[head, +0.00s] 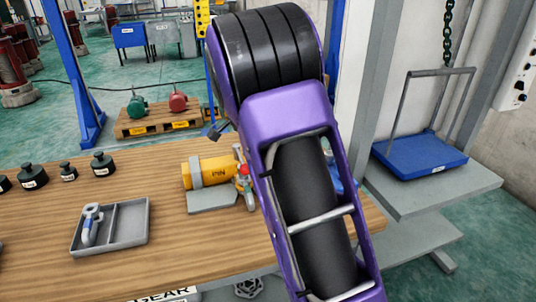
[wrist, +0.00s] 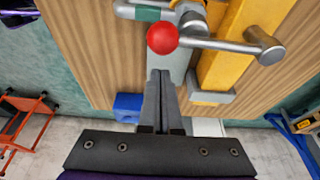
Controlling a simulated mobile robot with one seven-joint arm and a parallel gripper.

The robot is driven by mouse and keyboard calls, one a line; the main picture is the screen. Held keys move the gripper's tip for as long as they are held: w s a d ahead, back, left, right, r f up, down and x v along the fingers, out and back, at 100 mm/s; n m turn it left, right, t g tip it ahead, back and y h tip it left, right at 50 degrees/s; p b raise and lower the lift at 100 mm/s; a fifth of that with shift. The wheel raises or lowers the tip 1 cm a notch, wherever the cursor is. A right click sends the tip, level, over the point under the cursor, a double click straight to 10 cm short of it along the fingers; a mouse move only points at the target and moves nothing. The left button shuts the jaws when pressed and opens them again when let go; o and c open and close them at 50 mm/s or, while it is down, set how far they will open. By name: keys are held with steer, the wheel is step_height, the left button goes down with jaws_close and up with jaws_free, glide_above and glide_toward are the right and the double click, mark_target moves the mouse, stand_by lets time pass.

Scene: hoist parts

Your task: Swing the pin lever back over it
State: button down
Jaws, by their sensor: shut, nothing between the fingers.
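The yellow pin cylinder (head: 207,171), marked PIN, lies on a grey block (head: 212,201) on the wooden bench, left of my arm. In the wrist view the yellow body (wrist: 236,50) runs along the right. The metal lever bar (wrist: 218,44) reaches from a red ball knob (wrist: 162,39) across the yellow body to a thick round metal end. The red knob also shows in the head view (head: 243,170). My gripper (wrist: 157,74) is shut and empty, with its tips just below the knob in the wrist view. I cannot tell whether they touch it. My arm hides part of the fixture in the head view.
Several black weights (head: 103,164) stand at the bench's left. Bare bench lies around the tray.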

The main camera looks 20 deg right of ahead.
steer(key=shift+s+a+m+p, duration=0.2)
steer(key=shift+a+m, duration=0.15)
steer(key=shift+a, duration=0.35)
steer(key=shift+s+a+m+p, duration=0.15)
steer(key=shift+a+m, duration=0.2)
steer(key=shift+a, duration=0.35)
steer(key=shift+a, duration=0.1)
steer(key=d, duration=0.3)
steer(key=s+d+f, duration=0.1)
steer(key=shift+d+b, duration=0.3)
steer(key=shift+b, duration=0.1)
steer(key=p+v, duration=0.1)
steer(key=v, duration=0.9)
steer(key=shift+w+a+p, duration=0.15)
steer(key=shift+w+p, duration=0.2)
steer(key=shift+w, duration=0.05)
steer(key=shift+r, duration=0.15)
